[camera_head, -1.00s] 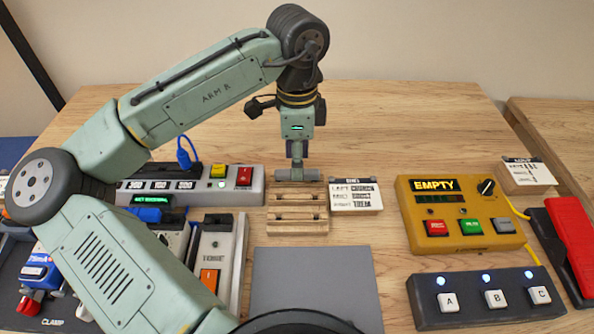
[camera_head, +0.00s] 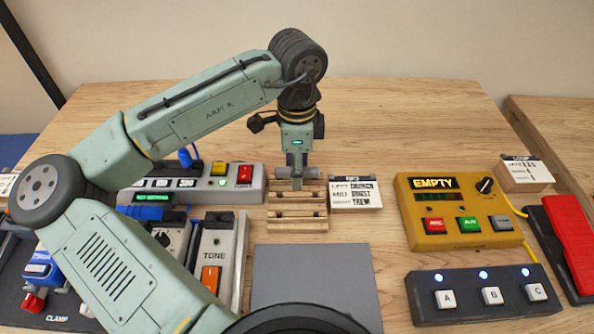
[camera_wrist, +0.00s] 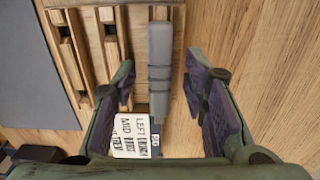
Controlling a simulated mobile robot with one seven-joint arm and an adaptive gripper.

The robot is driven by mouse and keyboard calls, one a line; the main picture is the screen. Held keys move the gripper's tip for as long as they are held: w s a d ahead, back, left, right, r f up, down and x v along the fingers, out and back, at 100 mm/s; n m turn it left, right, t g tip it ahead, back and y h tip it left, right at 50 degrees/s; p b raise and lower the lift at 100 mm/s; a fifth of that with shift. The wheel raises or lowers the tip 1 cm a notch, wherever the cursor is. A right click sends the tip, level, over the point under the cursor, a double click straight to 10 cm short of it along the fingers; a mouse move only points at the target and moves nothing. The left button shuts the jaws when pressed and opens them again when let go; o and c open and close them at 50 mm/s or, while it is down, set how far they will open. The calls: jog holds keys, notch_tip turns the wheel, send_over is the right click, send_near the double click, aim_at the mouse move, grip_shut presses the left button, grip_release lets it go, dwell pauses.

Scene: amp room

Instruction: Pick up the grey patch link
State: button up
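The grey patch link (camera_wrist: 160,65) is a grey bar with darker bands. In the wrist view it lies between my gripper's two fingers, with a visible gap on each side. In the head view the link (camera_head: 312,173) lies crosswise at the back row of the wooden rack (camera_head: 297,226), partly hidden by the fingers. My gripper (camera_head: 297,184) points down over it, open, with its fingertips low around the link. The rack's two nearer rows hold no link.
A white label card (camera_head: 355,194) stands just right of the rack. A grey power strip (camera_head: 255,187) is close on the left. A grey mat (camera_head: 312,280) lies in front. The yellow box (camera_head: 455,215) and button panel (camera_head: 485,297) are further right.

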grip_shut()
dwell(0.6)
